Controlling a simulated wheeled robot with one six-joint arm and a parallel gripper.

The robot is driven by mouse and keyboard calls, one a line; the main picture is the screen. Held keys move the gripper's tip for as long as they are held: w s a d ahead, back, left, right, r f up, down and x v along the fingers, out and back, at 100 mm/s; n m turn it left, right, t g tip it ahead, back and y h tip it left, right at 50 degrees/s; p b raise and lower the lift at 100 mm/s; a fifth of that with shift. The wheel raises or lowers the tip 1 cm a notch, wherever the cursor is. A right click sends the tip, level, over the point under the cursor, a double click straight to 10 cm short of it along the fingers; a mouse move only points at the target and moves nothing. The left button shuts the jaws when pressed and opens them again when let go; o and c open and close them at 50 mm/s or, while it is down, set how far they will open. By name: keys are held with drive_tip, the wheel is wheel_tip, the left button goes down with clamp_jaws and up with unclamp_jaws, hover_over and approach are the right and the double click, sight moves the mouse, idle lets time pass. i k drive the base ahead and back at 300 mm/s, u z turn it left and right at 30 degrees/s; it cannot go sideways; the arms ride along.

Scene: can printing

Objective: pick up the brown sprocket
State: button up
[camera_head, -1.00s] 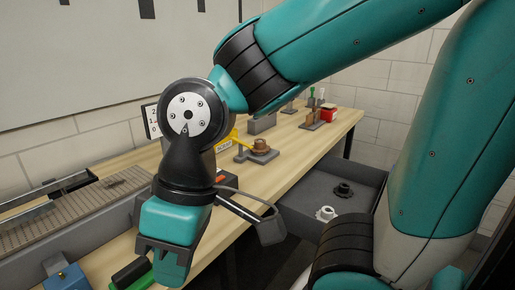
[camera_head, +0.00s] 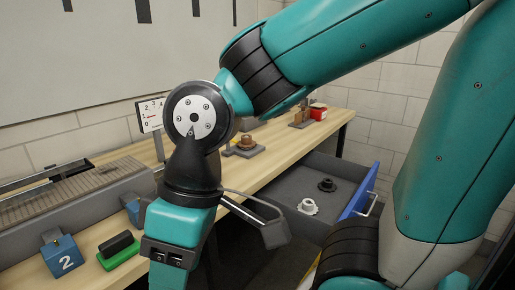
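The brown sprocket (camera_head: 246,142) lies on a dark grey base plate (camera_head: 232,153) on the wooden workbench, behind my wrist and to its right. The lower part of my gripper (camera_head: 177,262) shows at the bottom, in front of the bench, well nearer than the sprocket and apart from it. Its fingertips are cut off by the lower edge, so its opening and anything between the fingers are hidden.
An open drawer (camera_head: 372,186) holds a black sprocket (camera_head: 327,185) and a white sprocket (camera_head: 308,206). A blue block marked 2 (camera_head: 64,256) and a black and green eraser-like item (camera_head: 119,250) are at left. A number display (camera_head: 152,112) stands behind my wrist.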

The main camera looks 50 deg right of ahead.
sight(246, 143)
drive_tip(key=z, duration=0.45)
drive_tip(key=i, duration=1.15)
drive_tip(key=z, duration=0.1)
